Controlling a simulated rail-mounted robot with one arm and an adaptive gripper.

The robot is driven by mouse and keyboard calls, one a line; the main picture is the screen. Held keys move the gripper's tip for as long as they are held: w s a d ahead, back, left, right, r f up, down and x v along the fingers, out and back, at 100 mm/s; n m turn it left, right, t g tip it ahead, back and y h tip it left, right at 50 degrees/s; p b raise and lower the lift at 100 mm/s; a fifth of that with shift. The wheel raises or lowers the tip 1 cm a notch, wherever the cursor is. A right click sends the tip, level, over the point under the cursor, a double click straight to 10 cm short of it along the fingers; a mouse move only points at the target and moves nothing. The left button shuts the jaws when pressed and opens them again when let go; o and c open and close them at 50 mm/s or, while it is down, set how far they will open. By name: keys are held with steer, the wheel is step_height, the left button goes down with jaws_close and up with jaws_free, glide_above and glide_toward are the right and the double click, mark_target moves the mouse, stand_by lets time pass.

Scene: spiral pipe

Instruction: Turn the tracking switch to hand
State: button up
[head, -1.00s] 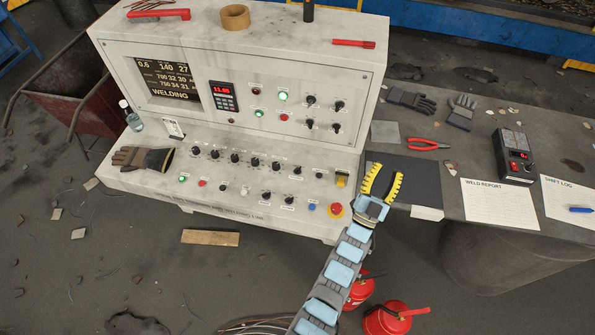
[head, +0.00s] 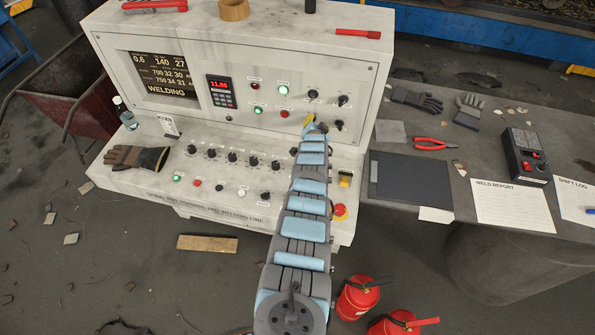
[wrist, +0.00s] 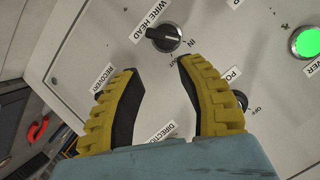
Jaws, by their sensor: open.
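My gripper (head: 308,122) is at the lower left of the knob group on the console's upright panel. In the wrist view its yellow fingers (wrist: 158,68) are apart with nothing between them. A black knob labelled WIRE HEAD (wrist: 165,38) sits just beyond the fingertips, with an IN mark beside it. Another knob (wrist: 242,100) is partly hidden by the right finger, and a RECOVERY label shows left of the left finger. In the head view, knobs show above (head: 312,94) and right (head: 342,100) of the gripper. I cannot read a tracking label in any view.
The console's sloped desk (head: 232,157) holds a row of black knobs; my arm covers its right part. A glove (head: 137,157) lies at its left end. A lit green lamp (wrist: 306,42) is near the right finger. Red fire extinguishers (head: 357,298) stand on the floor.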

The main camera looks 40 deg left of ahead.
steer(key=s+a+f+g+h+b, duration=0.2)
steer(key=s+a+g+h+b, duration=0.15)
steer(key=s+a+g, duration=0.35)
steer(key=s+d+r+h+b, duration=0.35)
steer(key=s+d, duration=0.35)
steer(key=s, duration=0.3)
steer(key=shift+h, duration=0.4)
steer(key=b+x, duration=1.1)
steer(key=b, duration=0.1)
steer(key=shift+a+r, duration=0.1)
steer(key=shift+a, duration=0.05)
steer(key=shift+b+x, duration=0.45)
steer(key=shift+x, duration=1.6)
steer(key=shift+w+f+b, duration=0.35)
steer(key=shift+f+b, duration=0.1)
steer(key=shift+b, duration=0.15)
steer(key=shift+w+f+b, duration=0.25)
steer(key=shift+f+b, duration=0.4)
steer(key=shift+b, duration=0.05)
steer(key=shift+f, duration=0.15)
